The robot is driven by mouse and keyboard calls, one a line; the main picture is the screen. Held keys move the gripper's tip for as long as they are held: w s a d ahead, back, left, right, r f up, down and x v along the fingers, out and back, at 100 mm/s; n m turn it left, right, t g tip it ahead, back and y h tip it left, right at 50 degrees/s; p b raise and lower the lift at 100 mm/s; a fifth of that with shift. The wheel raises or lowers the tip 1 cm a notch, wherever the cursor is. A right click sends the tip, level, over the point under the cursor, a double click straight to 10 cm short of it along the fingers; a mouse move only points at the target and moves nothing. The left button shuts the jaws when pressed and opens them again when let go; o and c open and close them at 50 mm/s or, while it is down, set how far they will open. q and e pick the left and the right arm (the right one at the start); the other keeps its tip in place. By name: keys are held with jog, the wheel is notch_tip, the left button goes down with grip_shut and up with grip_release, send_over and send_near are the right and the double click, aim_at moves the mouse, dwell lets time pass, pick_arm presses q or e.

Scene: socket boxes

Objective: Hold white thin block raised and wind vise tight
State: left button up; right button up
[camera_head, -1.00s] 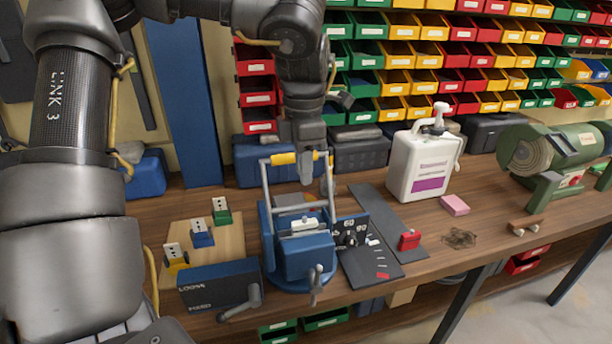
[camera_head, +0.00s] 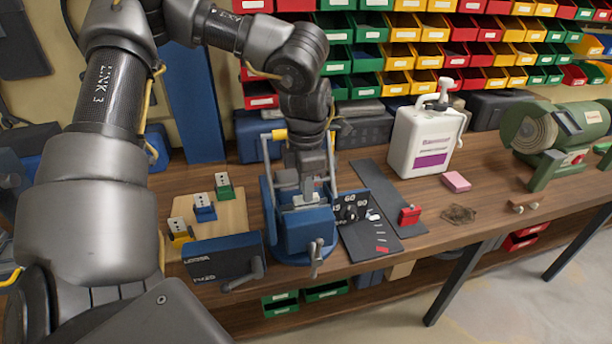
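The blue vise (camera_head: 300,240) stands on the wooden bench, with a grey handle (camera_head: 316,256) on its front. My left gripper (camera_head: 308,188) points down into the top of the vise, between the uprights of a raised frame with yellow grips. A small whitish piece, probably the white thin block (camera_head: 308,201), shows low between the vise jaws, right below the gripper's fingers. The fingers are small and partly hidden by the wrist, so I cannot tell whether they are open or touch the block. My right gripper is not in view.
Left of the vise are a dark blue box (camera_head: 222,259) with a crank and a wooden board (camera_head: 225,217) with three small socket blocks. To the right are an angled dial panel (camera_head: 375,232), a red block (camera_head: 409,215), a white jug (camera_head: 424,143) and a green grinder (camera_head: 555,140).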

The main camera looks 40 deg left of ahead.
pick_arm(q)
grip_shut()
jog(key=shift+r, duration=0.6)
dwell(1.3)
